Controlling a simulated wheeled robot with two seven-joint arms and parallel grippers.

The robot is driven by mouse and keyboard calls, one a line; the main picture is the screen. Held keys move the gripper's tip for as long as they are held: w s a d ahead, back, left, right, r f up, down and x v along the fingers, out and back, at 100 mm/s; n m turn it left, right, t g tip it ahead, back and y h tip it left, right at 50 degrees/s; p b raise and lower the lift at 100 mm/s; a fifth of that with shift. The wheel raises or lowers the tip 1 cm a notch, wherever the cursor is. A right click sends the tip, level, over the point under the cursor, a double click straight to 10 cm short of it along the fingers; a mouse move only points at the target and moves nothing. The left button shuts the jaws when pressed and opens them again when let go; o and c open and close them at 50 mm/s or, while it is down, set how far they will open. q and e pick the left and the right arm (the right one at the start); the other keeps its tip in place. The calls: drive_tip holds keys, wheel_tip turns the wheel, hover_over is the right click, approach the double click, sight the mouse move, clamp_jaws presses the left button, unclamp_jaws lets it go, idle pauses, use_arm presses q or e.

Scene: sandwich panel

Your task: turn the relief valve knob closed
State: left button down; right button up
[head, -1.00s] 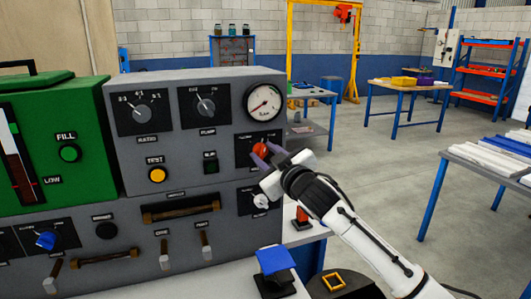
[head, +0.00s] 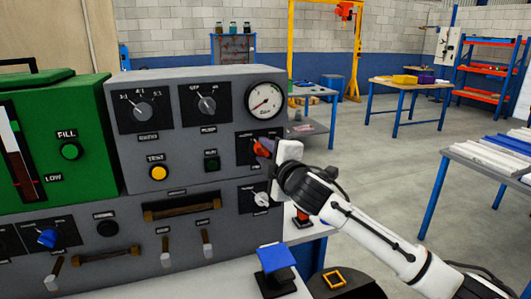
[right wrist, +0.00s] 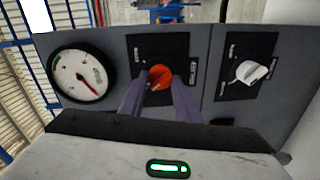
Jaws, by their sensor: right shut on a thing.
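The relief valve knob is a red-orange knob (head: 262,149) on a black plate at the right of the grey panel, below the round gauge (head: 264,100). In the right wrist view the knob (right wrist: 160,78) sits between the two purple-grey fingers of my right gripper (right wrist: 160,84), which is shut on it. In the head view my right gripper (head: 266,150) comes from the right and hides part of the knob and plate. The gauge (right wrist: 82,76) has a red needle. My left gripper does not show.
A white knob (head: 262,198) sits on a plate just below; it also shows in the right wrist view (right wrist: 250,71). The panel holds other selector knobs, buttons, levers and a bar handle (head: 181,208). A blue-topped block (head: 274,262) stands on the bench in front.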

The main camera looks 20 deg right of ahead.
drive_tip(key=shift+n, duration=0.9)
drive_tip(key=o, duration=1)
drive_tip(key=shift+o, duration=0.2)
drive_tip(key=s+b, duration=0.1)
drive_tip(key=s, duration=0.9)
drive_tip(key=shift+s+d+r, duration=0.15)
drive_tip(key=shift+r, duration=0.25)
drive_tip(key=shift+f, duration=0.1)
